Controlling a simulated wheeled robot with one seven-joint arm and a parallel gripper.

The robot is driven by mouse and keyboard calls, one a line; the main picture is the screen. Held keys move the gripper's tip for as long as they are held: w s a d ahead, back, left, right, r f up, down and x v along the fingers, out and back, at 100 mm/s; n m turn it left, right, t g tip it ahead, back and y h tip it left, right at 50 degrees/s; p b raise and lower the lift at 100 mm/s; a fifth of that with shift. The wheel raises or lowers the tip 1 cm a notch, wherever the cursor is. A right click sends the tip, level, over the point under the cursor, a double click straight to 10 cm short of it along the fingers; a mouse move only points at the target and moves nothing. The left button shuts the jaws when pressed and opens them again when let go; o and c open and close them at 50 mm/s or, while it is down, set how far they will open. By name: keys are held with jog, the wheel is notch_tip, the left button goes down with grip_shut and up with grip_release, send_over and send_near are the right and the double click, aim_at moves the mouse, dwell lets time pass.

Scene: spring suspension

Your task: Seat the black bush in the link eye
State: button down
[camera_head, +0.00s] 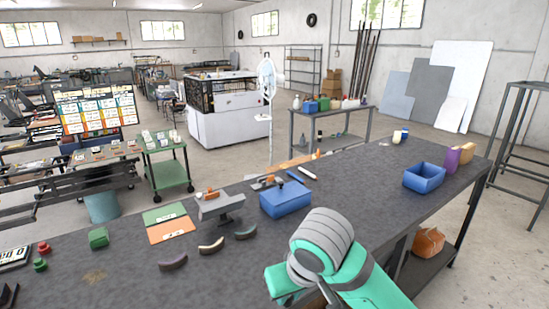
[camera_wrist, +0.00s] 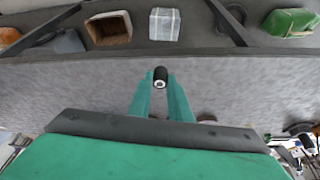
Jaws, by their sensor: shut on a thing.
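My gripper (camera_wrist: 160,84) shows in the wrist view with its two teal fingers shut on the black bush (camera_wrist: 160,74). The bush is a small dark cylinder with a pale ring at its near end, held at the fingertips. In the head view my teal and grey arm stands over the front of the bench, and the fingers and bush are hidden there. A grey stand (camera_head: 220,207) with an orange part on top is at mid-bench. I cannot clearly make out the link eye in either view.
The bench between the two bins is mostly clear.

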jog(key=a+f+m+h, duration=0.1)
jog(key=a+f+m, duration=0.1)
jog(key=f, duration=2.2)
jog(key=a+f+m+h, duration=0.1)
jog(key=f+m, duration=0.1)
jog(key=f, duration=2.1)
jog(key=w+a+r, duration=0.2)
jog(key=w+r, duration=0.3)
jog(key=shift+a+r, duration=0.2)
jog(key=shift+r, duration=0.05)
